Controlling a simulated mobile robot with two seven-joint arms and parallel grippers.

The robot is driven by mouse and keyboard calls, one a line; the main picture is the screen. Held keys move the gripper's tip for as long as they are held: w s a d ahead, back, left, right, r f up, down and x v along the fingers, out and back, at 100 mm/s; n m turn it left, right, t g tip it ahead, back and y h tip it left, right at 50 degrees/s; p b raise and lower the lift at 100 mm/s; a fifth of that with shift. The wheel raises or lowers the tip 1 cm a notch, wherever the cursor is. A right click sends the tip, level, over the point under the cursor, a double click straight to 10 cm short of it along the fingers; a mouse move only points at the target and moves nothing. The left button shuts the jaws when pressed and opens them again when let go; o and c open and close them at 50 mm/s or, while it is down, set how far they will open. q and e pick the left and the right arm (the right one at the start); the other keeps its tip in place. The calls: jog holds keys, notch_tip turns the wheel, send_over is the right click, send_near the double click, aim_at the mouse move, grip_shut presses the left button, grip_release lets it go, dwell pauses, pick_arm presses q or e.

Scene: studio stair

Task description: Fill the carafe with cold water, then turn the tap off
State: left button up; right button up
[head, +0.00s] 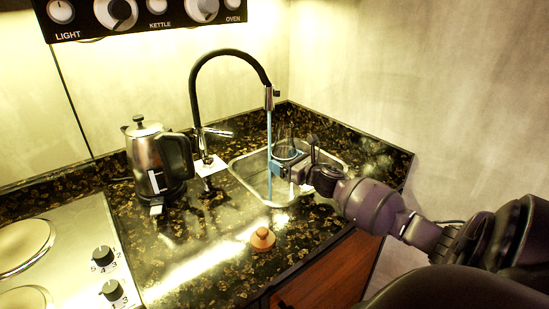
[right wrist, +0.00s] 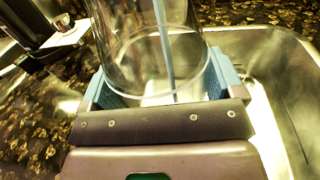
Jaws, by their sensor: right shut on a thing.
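The tap (head: 232,52) has a tall black arched neck and stands behind the sink. Its lever (head: 217,132) points right. A thin blue water stream (head: 269,150) runs from the spout into the sink. My right gripper (head: 288,169) is shut on the clear glass carafe (head: 285,148) and holds it over the sink. In the head view, the stream passes just left of the carafe. In the right wrist view, the carafe (right wrist: 150,45) sits between the blue fingers, and the stream shows through its glass. I see no clear water level inside. My left gripper is not in view.
A steel kettle (head: 147,165) stands left of the sink (head: 250,178). A small orange-brown stopper-like object (head: 263,238) lies on the dark counter in front. A hob (head: 70,262) is at far left. A knob panel (head: 150,14) hangs above. A wall closes the right side.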

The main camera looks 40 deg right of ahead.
jog(key=shift+a+f+n+y, duration=0.1)
jog(key=shift+n+y, duration=0.2)
jog(key=shift+y, duration=0.1)
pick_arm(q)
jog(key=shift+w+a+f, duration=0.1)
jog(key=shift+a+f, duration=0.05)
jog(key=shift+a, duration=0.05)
pick_arm(e)
jog(key=shift+a, duration=0.1)
dwell(0.5)
pick_arm(q)
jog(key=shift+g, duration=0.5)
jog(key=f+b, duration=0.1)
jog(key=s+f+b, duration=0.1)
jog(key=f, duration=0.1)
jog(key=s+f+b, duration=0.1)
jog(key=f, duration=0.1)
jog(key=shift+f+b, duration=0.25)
jog(key=shift+b, duration=0.15)
pick_arm(e)
jog(key=w, duration=0.7)
jog(key=shift+d, duration=0.35)
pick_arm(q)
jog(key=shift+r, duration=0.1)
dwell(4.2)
